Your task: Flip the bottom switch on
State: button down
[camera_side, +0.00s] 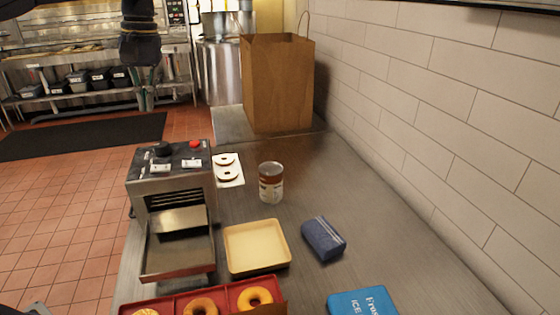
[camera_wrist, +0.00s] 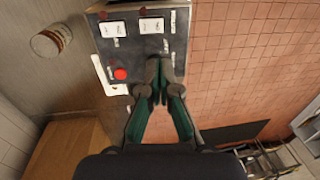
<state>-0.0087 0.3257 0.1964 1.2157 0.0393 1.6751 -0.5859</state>
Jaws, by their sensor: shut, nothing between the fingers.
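The toaster (camera_side: 172,195) is a steel machine with a dark control panel on top. The panel (camera_wrist: 135,50) carries two white rocker switches, one under the red button (camera_side: 195,144) and another (camera_side: 160,167) under the black knob (camera_side: 162,148). In the wrist view the switches (camera_wrist: 112,29) and (camera_wrist: 151,25) lie side by side near the top, with the red button below left. I cannot tell their on or off position. My gripper (camera_side: 146,104) is shut and empty, above the panel's far left side. In the wrist view its fingertips (camera_wrist: 159,68) overlap the panel and hide the knob.
A bagel card (camera_side: 228,170), a can (camera_side: 271,182), a beige tray (camera_side: 257,247), a blue packet (camera_side: 323,238) and a blue box (camera_side: 362,302) are right of the toaster. A red donut box (camera_side: 165,308) is in front. A paper bag (camera_side: 278,85) stands behind.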

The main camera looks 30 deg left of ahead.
aim_at(159, 167)
jog(key=f, duration=0.9)
jog(key=s+a+f, duration=0.1)
jog(key=f, duration=0.3)
jog(key=shift+s+a+f, duration=0.1)
jog(key=shift+f, duration=0.2)
jog(key=shift+s+a+f, duration=0.1)
jog(key=shift+f, duration=0.2)
jog(key=shift+w+d+r, duration=0.25)
jog(key=shift+w+d, duration=0.3)
jog(key=shift+r, duration=0.15)
notch_tip(159, 167, up, 14)
jog(key=s+a, duration=0.1)
jog(key=shift+s+a, duration=0.1)
